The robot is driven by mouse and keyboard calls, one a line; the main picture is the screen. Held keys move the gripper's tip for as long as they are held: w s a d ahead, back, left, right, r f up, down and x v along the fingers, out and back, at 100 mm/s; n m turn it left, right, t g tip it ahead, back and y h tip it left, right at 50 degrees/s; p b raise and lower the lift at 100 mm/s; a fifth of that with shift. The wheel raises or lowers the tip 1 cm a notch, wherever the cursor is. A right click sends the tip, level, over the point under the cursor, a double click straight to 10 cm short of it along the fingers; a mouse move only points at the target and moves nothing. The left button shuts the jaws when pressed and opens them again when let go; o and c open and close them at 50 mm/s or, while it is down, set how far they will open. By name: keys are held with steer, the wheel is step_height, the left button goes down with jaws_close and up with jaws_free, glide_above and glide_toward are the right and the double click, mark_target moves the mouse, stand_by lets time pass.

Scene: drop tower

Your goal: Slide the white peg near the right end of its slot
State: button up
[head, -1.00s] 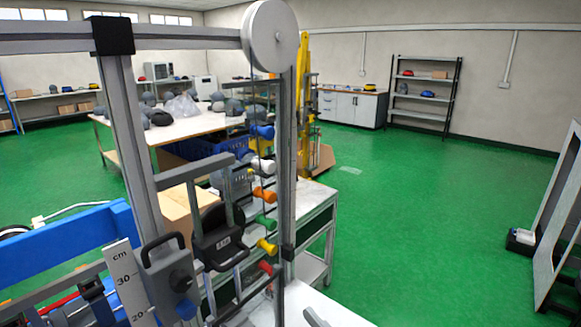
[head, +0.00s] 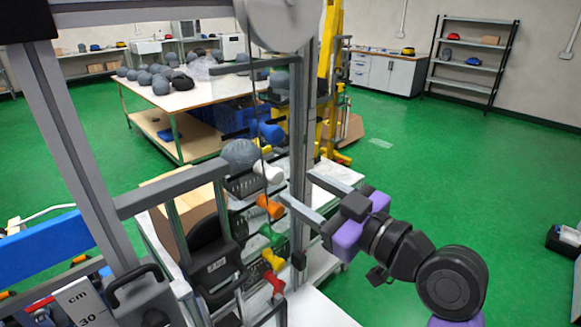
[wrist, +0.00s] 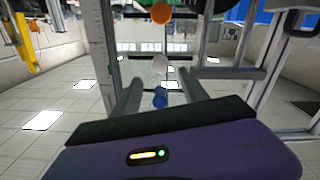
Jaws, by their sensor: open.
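The white peg (head: 268,172) sits in the pegged column of the tower, between the blue peg (head: 271,132) above and the orange peg (head: 270,207) below. My gripper (head: 297,181) is open and empty, coming in from the right beside the grey upright, its fingers pointing toward the white peg. The wrist view looks upside down. There, the white peg (wrist: 160,64) shows beyond the gap of my gripper (wrist: 160,82), with the blue peg (wrist: 160,97) between the fingers and the orange peg (wrist: 161,13) at the top edge. Contact is not visible.
The grey upright (head: 301,120) stands close to my fingers. Green (head: 272,236), yellow (head: 272,259) and red (head: 274,283) pegs sit lower. A black weight block (head: 212,260) hangs left of the pegs. Green floor (head: 430,180) is open at right.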

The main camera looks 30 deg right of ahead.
mark_target(279, 177)
steer(key=shift+f+p+x, duration=0.1)
steer(key=shift+p+x, duration=0.4)
steer(key=shift+x, duration=1.45)
steer(key=shift+f+p+x, duration=0.15)
steer(key=shift+p+x, duration=0.35)
steer(key=shift+x, duration=1.4)
steer(key=shift+c, duration=0.4)
jaws_close()
